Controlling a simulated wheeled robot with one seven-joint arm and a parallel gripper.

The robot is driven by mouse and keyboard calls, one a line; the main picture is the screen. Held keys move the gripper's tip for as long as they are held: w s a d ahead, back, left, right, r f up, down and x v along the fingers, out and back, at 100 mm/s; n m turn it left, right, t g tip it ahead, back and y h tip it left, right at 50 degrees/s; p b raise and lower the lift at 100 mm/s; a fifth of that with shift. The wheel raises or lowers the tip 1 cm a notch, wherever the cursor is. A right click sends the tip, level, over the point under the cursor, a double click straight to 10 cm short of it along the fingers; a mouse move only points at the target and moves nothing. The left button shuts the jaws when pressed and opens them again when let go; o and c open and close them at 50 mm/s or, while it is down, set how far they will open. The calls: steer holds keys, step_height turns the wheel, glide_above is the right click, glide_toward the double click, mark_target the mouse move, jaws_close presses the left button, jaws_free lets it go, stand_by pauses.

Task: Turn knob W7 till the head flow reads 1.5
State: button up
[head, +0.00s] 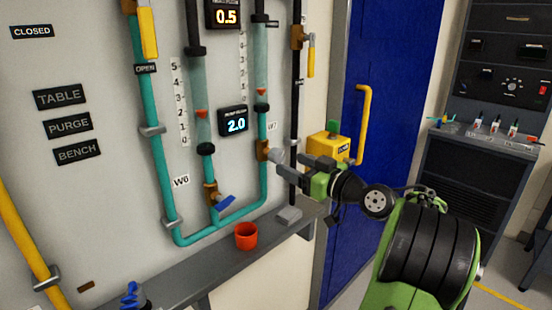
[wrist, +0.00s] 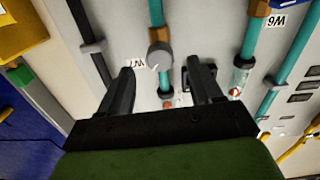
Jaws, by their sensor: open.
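Knob W7 is a round grey knob (head: 276,156) on a brass valve low on the right teal pipe, under the W7 label (head: 271,127). It also shows in the wrist view (wrist: 160,56), with a white mark on its face. My gripper (head: 281,164) is open in front of the knob. In the wrist view its fingers (wrist: 163,82) stand apart, with the knob beyond their tips and nothing held. A blue display (head: 234,121) reads 2.0 and an orange one (head: 227,15) reads 0.5. Their small captions are unreadable, so I cannot tell which is head flow.
A blue-handled valve (head: 224,202) sits by the W6 label (head: 181,181). An orange-red cup (head: 246,236) stands on the grey shelf (head: 190,282) below. A yellow box with a green button (head: 330,144) and a blue door (head: 385,60) are to the right.

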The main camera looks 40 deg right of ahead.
mark_target(281, 159)
steer(key=w, duration=0.7)
steer(key=shift+c, duration=0.4)
steer(key=shift+f, duration=0.1)
steer(key=c, duration=0.9)
